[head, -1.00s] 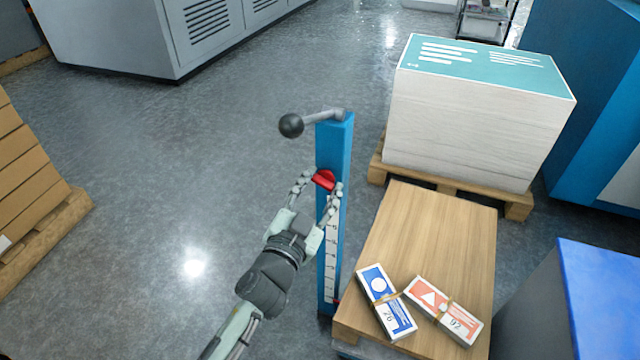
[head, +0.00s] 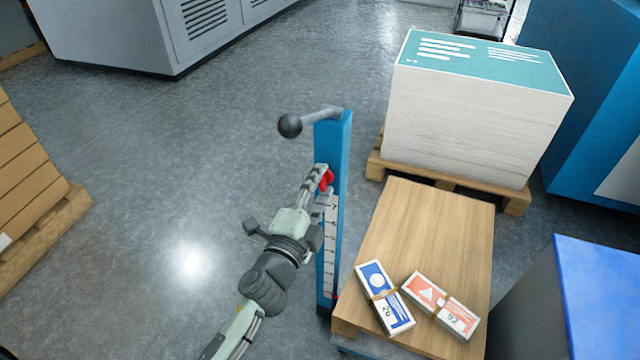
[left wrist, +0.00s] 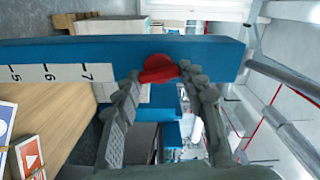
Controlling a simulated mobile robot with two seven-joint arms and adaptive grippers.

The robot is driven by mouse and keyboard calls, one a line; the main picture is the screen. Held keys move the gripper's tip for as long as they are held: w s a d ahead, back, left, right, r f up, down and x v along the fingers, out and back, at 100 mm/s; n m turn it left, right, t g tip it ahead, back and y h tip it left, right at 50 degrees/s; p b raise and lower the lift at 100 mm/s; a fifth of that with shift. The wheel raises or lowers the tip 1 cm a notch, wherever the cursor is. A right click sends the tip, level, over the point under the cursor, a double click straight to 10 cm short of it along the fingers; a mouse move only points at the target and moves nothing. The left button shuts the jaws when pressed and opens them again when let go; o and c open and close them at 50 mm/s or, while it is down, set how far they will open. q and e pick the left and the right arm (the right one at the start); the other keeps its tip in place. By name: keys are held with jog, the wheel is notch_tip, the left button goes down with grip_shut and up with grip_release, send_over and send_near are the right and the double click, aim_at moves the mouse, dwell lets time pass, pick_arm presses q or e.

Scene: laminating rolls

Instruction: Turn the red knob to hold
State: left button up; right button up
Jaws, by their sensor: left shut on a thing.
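The red knob (head: 327,180) is on the side of the blue post (head: 342,140), above the numbered scale strip. My left gripper (head: 323,184) is shut on it, with its fingers partly covering it in the head view. In the left wrist view the knob (left wrist: 158,68) sits between the two fingertips of my left gripper (left wrist: 160,82), against the blue post (left wrist: 220,55). No hold marking is readable near the knob. My right gripper is not in view.
A lever with a black ball (head: 290,125) sticks out left from the post top. A wooden table (head: 430,225) with two banded card stacks (head: 385,297) stands right of the post. A large paper stack (head: 470,120) stands on a pallet behind.

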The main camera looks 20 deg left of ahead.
pick_arm(q)
jog(key=shift+m, duration=1.2)
jog(key=shift+f, duration=0.1)
jog(key=o, duration=1.2)
jog(key=shift+c, duration=0.2)
jog(key=s, duration=0.7)
jog(key=shift+s, duration=0.25)
jog(key=shift+a, duration=0.1)
